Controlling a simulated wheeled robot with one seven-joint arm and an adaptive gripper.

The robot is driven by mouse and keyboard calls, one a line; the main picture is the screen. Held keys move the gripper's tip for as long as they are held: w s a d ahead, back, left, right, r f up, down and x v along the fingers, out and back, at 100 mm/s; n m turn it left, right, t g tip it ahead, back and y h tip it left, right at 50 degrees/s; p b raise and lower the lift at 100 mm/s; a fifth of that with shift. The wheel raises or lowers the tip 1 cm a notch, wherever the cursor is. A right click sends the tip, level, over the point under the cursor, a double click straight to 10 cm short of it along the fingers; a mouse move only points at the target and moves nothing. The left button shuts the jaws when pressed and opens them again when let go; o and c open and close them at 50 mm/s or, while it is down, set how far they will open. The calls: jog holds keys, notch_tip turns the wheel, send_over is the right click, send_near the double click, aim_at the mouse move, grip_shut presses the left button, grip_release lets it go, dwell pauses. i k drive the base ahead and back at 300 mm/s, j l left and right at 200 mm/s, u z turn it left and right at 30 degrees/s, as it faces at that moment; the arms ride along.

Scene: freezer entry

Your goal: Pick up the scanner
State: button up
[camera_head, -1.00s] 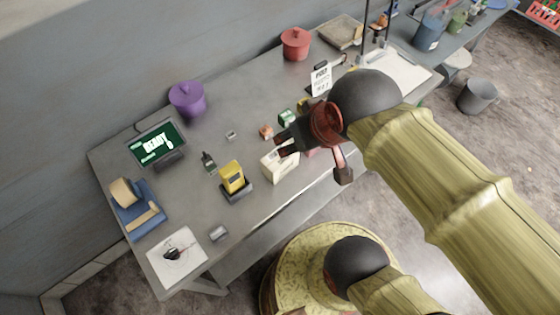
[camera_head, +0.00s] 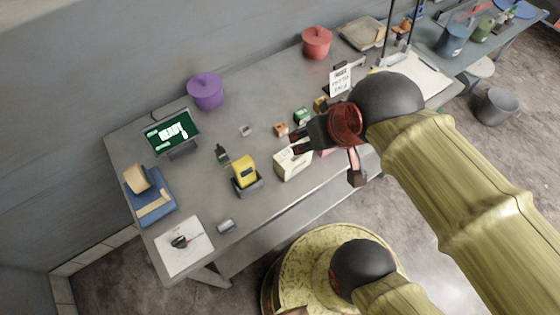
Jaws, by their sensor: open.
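A yellow device with a dark screen (camera_head: 245,170), which looks like the scanner, stands in a dark cradle (camera_head: 249,189) on the grey table. A small dark upright item (camera_head: 222,154) stands just left of it; I cannot tell what it is. My gripper (camera_head: 301,142) is to the right of the yellow device, over the table's front half, with its dark fingers pointing left. It is open and apart from the device. No held object shows in it.
A cream box (camera_head: 292,164) lies between the yellow device and my gripper. A screen (camera_head: 172,134), a purple pot (camera_head: 205,91) and a red pot (camera_head: 316,42) stand further back. A metal cylinder (camera_head: 225,226) and white paper (camera_head: 186,258) lie in front.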

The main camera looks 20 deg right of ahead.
aim_at(243, 169)
jog(key=k+u, duration=0.25)
jog(key=k, duration=0.25)
jog(key=k+j+u, duration=0.1)
jog(key=k+u, duration=0.15)
jog(key=k, duration=0.25)
